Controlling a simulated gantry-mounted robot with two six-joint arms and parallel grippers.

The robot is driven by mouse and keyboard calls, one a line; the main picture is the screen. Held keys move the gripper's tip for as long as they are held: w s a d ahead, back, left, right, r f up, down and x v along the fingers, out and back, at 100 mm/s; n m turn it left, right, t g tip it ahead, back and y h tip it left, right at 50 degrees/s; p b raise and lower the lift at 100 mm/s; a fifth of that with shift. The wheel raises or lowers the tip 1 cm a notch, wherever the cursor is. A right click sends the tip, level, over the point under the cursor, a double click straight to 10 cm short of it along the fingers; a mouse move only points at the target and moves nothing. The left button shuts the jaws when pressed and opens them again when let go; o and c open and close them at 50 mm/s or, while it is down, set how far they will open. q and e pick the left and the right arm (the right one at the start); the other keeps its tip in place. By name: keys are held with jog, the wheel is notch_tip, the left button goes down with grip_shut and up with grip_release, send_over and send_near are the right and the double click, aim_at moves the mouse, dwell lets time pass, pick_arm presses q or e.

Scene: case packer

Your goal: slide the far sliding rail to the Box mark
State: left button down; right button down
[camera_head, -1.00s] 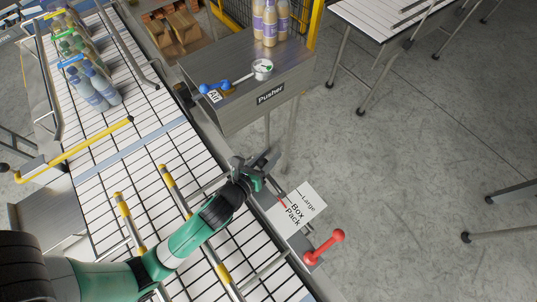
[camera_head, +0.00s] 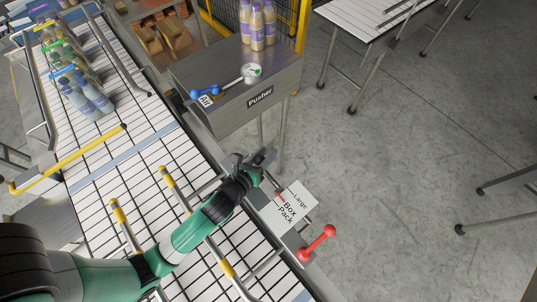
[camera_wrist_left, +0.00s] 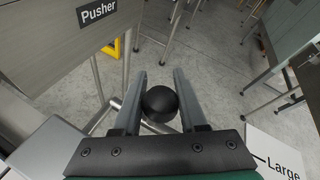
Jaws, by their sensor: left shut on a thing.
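The far sliding rail (camera_head: 197,222) is a metal bar with yellow pieces at its ends. It lies along the right half of the white conveyor, and a crossing rod leads from it towards my left gripper (camera_head: 264,159). The left gripper is past the conveyor's right edge, shut around a round black knob (camera_wrist_left: 160,103), which sits between the fingers in the left wrist view. The mark plate (camera_head: 291,209) reads Large, Box, Pack. A thin red pointer (camera_head: 279,197) lies at its left edge, close to the word Box; exact alignment is too small to tell. My right gripper is out of view.
A second yellow-tipped rail (camera_head: 119,212) stands left of the far one. A red handle (camera_head: 318,243) stands below the plate. The grey Pusher box (camera_head: 235,85) carries bottles and a blue handle. More bottles (camera_head: 85,95) stand on the upper conveyor. Open floor lies right.

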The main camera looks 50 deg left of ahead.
pick_arm(q)
jog(key=shift+c, duration=2.3)
grip_release()
jog(key=shift+s, duration=0.15)
jog(key=v, duration=1.1)
jog(key=shift+s+d+r, duration=0.1)
jog(key=shift+s+r, duration=0.05)
jog(key=shift+s, duration=0.1)
